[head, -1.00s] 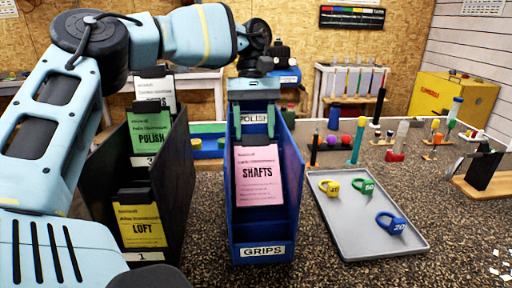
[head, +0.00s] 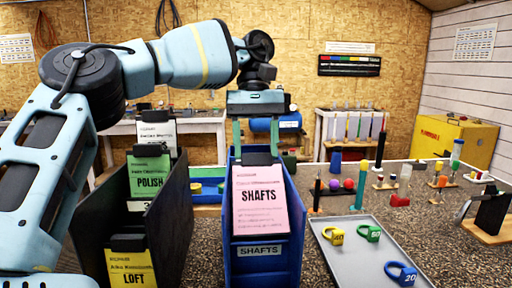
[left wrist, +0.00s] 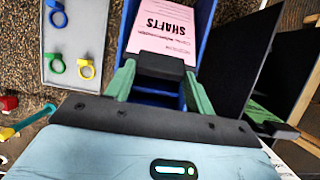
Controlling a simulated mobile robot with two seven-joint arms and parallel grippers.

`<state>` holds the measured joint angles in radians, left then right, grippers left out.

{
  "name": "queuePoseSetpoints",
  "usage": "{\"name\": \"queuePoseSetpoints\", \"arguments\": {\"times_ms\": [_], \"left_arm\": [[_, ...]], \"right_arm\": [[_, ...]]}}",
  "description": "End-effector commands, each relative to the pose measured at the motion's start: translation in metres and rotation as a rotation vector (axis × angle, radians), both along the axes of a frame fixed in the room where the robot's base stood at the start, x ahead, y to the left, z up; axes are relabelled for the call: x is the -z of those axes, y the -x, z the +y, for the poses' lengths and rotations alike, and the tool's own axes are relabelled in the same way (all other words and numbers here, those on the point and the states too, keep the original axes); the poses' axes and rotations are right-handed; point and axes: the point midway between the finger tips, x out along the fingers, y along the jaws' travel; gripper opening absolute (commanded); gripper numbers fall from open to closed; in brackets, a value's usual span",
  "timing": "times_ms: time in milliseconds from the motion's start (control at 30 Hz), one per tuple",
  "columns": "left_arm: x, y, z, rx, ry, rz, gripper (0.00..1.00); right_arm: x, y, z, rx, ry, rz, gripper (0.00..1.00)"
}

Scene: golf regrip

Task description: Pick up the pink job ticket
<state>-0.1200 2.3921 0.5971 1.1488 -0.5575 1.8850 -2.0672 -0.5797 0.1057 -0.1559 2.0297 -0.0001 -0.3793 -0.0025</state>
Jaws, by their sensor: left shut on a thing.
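The pink job ticket (head: 260,205), printed SHAFTS, hangs upright under a black clip (head: 260,158) over the blue bin (head: 232,240). In the head view it shows above the bin's SHAFTS label (head: 261,250). My left gripper (head: 257,150) is above it, with green fingers on either side of the clip. In the left wrist view the fingers (left wrist: 160,78) are shut on the clip, and the ticket (left wrist: 160,30) extends away from them. Whether the ticket's lower edge is clear of the bin's inside is hard to tell. My right gripper is not in view.
A dark rack (head: 180,215) with green POLISH (head: 149,178) and yellow LOFT (head: 131,268) tickets stands close left. A grey tray (head: 345,265) with yellow, green and blue rings lies right. Small upright tools and a wooden stand (head: 487,230) are farther right.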

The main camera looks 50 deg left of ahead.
Motion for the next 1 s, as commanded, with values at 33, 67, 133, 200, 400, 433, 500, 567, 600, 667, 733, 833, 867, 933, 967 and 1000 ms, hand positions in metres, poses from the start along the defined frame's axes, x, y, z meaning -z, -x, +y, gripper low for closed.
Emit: {"name": "queuePoseSetpoints", "arguments": {"times_ms": [33,67,133,200,400,433,500,567,600,667,733,833,867,933,967,1000], "left_arm": [[0.001,0.004,-0.004,0.003,0.001,-0.001,0.12],[0.001,0.006,-0.007,0.004,0.002,-0.001,0.12],[0.001,0.011,-0.014,0.004,0.003,0.000,0.12],[0.001,0.017,-0.021,0.003,0.002,-0.001,0.12],[0.001,0.035,-0.043,0.003,0.000,0.000,0.12],[0.001,0.038,-0.047,0.004,0.001,-0.001,0.12],[0.001,0.045,-0.056,0.005,0.001,0.000,0.12],[0.001,0.051,-0.063,0.005,0.001,-0.002,0.12],[0.001,0.055,-0.068,0.004,0.001,-0.001,0.12],[0.001,0.062,-0.077,0.004,0.000,0.000,0.12],[0.001,0.069,-0.086,0.004,0.000,0.000,0.12],[0.001,0.080,-0.099,0.003,-0.001,-0.001,0.12],[0.001,0.083,-0.103,0.004,0.000,0.000,0.12],[0.001,0.089,-0.111,0.003,0.000,0.000,0.12],[0.001,0.091,-0.113,0.002,0.000,-0.001,0.12],[0.001,0.094,-0.117,0.002,0.000,-0.001,0.12]], "right_arm": [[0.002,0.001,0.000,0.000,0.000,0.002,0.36],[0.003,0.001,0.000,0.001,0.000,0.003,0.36],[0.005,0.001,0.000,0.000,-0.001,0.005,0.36],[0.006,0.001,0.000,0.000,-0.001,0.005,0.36],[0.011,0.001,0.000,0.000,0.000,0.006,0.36],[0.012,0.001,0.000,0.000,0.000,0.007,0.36],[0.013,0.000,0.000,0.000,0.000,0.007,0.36],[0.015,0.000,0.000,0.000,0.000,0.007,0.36],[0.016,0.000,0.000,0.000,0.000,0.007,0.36],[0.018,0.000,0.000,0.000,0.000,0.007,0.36],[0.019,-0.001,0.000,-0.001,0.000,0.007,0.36],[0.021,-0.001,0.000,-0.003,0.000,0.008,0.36],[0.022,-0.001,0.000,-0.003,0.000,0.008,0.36],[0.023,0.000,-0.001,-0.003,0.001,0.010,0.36],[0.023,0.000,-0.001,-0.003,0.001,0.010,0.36],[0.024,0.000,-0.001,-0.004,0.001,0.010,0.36]]}}
